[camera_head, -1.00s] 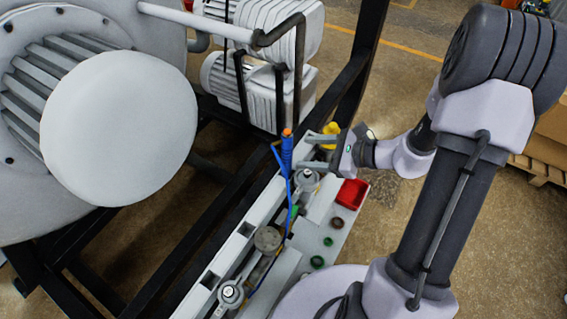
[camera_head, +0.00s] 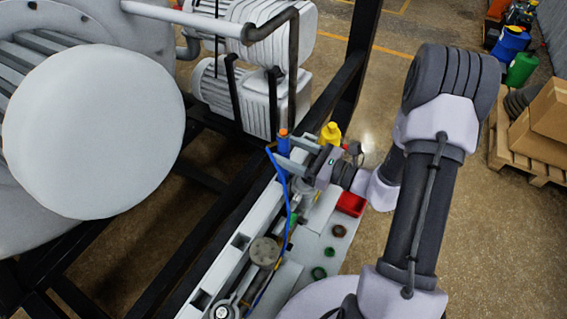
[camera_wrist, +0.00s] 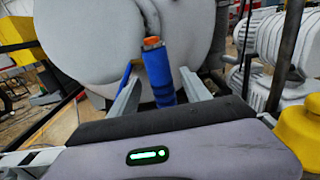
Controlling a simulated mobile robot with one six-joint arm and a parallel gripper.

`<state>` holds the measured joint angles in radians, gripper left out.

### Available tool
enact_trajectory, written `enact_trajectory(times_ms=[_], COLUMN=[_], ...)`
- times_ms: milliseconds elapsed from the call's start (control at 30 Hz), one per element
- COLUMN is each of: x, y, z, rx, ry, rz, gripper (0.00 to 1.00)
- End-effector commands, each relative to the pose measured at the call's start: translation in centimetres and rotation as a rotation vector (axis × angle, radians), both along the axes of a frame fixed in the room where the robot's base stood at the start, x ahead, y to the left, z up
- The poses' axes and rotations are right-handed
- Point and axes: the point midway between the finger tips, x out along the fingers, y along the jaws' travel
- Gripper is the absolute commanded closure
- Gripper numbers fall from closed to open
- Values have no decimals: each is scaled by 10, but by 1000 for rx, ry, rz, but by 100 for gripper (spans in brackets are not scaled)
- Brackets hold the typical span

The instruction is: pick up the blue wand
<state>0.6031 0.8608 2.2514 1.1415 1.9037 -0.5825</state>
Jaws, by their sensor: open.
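The blue wand (camera_head: 283,143) stands upright with an orange tip above the bench, and a blue cable hangs from it. In the wrist view the blue wand (camera_wrist: 158,76) rises between the two fingers of my gripper (camera_wrist: 160,90), leaning slightly. My gripper (camera_head: 290,152) is open, with its fingers pointing left at the wand in the head view. The fingers stand apart from each other, with visible gaps beside the wand in the wrist view. The wand's lower part is hidden behind my gripper in the head view.
A yellow bottle (camera_head: 331,134) stands just behind my gripper. A red tray (camera_head: 351,204) and several small rings lie on the bench (camera_head: 318,242). The large furnace door (camera_head: 90,130) is at left, with black frame bars and grey pumps (camera_head: 245,100) behind.

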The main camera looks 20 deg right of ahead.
Motion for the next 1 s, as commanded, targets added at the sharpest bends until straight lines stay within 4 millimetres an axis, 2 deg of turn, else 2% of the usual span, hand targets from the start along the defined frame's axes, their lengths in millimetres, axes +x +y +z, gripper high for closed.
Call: enact_trajectory(times_ms=[200, 467, 733, 767, 1000], x=[29, 34, 33, 33, 33], y=[28, 31, 31, 31, 30], z=[-3, -2, -2, -2, -2], rx=[-1, -1, -1, -1, -1], ry=[-1, -1, -1, -1, -1], rz=[4, 0, 1, 1, 1], gripper=[44, 44, 97, 100, 100])
